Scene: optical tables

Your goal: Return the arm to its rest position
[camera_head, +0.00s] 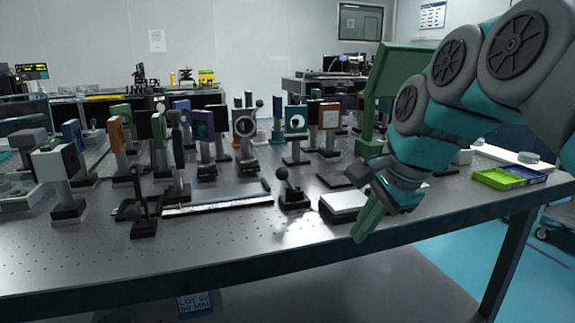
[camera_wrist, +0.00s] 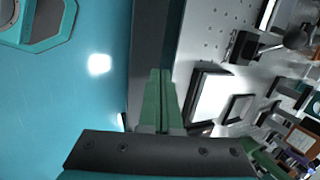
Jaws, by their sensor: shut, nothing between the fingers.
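My arm, teal and grey, reaches in from the right side of the head view. My gripper (camera_head: 366,222) has green fingers that point down by the front edge of the optical table (camera_head: 250,240). In the wrist view my gripper (camera_wrist: 158,80) has its two green fingers together, with nothing between them. The fingertips lie over the dark table edge, with blue floor to their left in that view. A flat box with a white top (camera_head: 345,203) lies on the table just left of the gripper; it also shows in the wrist view (camera_wrist: 212,97).
Many mounted optics crowd the table's left and middle. A small black post mount (camera_head: 291,190) stands left of the white-topped box. Green and blue trays (camera_head: 505,178) lie at the right. A tall green panel (camera_head: 385,90) rises behind my arm. Blue floor lies beyond the front edge.

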